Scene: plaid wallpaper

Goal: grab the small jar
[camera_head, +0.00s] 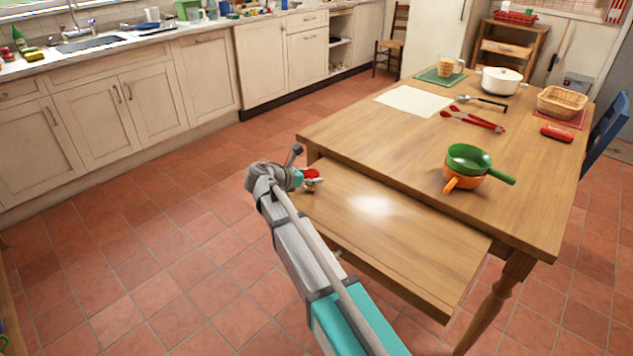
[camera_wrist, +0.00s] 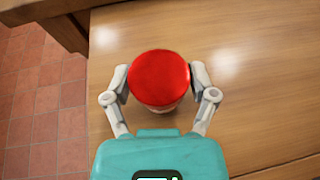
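The small jar (camera_wrist: 159,78) has a round red lid and a pale body that just shows below the lid. The wrist view looks down on it from above. My gripper (camera_wrist: 160,82) has one finger on each side of the jar, close to the lid's edges. I cannot tell whether the fingers press on it or leave a thin gap. In the head view the red lid (camera_head: 310,173) shows at my gripper (camera_head: 306,181), over the left end of the lower wooden board (camera_head: 400,235). My gripper and arm hide most of the jar there.
The lower board is otherwise bare. On the higher wooden table (camera_head: 390,140) stand a green pan (camera_head: 470,158) on an orange one, red tongs (camera_head: 472,121), a ladle (camera_head: 483,101), a white pot (camera_head: 499,80) and a wicker basket (camera_head: 562,101). Open tiled floor lies left.

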